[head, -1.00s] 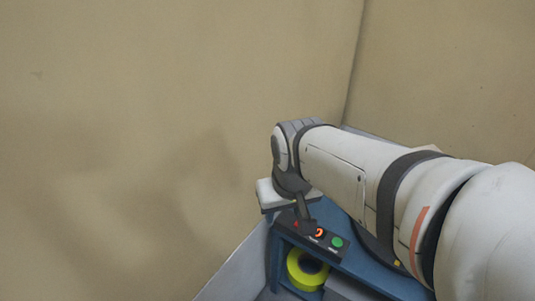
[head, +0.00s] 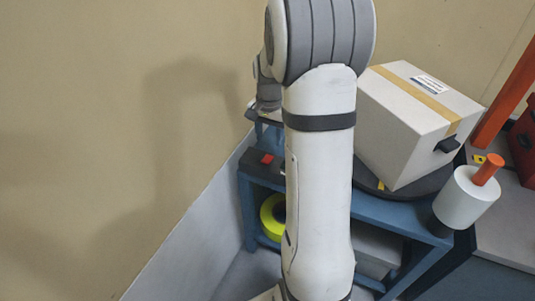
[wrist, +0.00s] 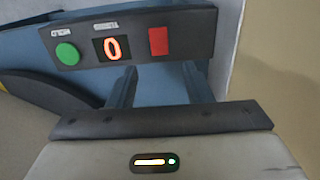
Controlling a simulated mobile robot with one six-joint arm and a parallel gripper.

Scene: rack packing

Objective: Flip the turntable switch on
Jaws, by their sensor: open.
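The dark control panel (wrist: 130,38) shows in the wrist view with a red switch (wrist: 158,41), a display reading 0 (wrist: 112,47) and a green button (wrist: 67,54). My gripper (wrist: 160,78) is open and empty, its two fingers apart just below the panel in the picture, with the red switch above the gap between them. Contact cannot be told. In the head view the red switch (head: 267,158) shows left of my arm, which hides the display and green button. The dark turntable (head: 420,187) carries a carton (head: 405,125).
A blue bench (head: 385,210) holds the turntable. A yellow-green tape roll (head: 272,216) sits below the panel. A white roll with an orange handle (head: 465,198) stands at the bench's right. A beige wall (head: 70,120) is close on the left.

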